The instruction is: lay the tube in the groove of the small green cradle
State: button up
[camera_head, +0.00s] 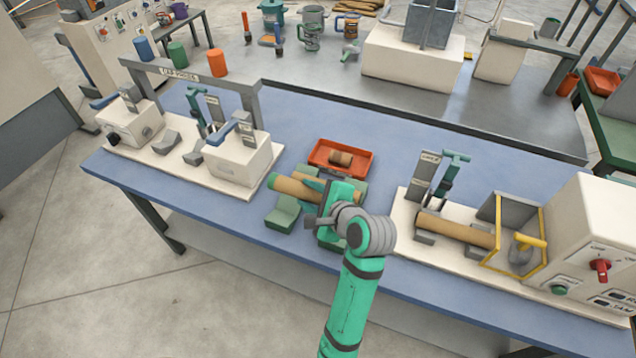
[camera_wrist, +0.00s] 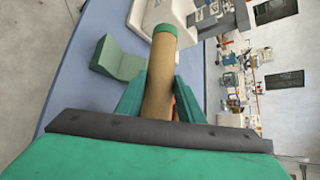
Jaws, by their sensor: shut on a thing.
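The tube (camera_head: 290,186) is brown with a green band at its end. My gripper (camera_head: 318,192) is shut on it and holds it roughly level, crosswise over the green cradle (camera_head: 282,217). In the wrist view the tube (camera_wrist: 158,85) runs between the two green fingers (camera_wrist: 160,95), its banded end pointing away. A green cradle block (camera_wrist: 117,60) shows to the left of the tube there, and the tube looks apart from it. Part of the cradle is hidden behind my gripper and arm in the head view, so I cannot tell whether the tube touches it there.
A cream machine (camera_head: 235,160) with clamps is at the left. Another station (camera_head: 470,240) holding a brown tube is at the right. The blue table (camera_head: 200,225) is bare along its front left.

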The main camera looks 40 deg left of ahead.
jog(key=shift+f, duration=4.85)
jog(key=o, duration=1.1)
jog(key=shift+o, duration=0.2)
jog(key=v, duration=1)
jog(key=shift+d+r, duration=0.2)
jog(key=shift+d, duration=0.1)
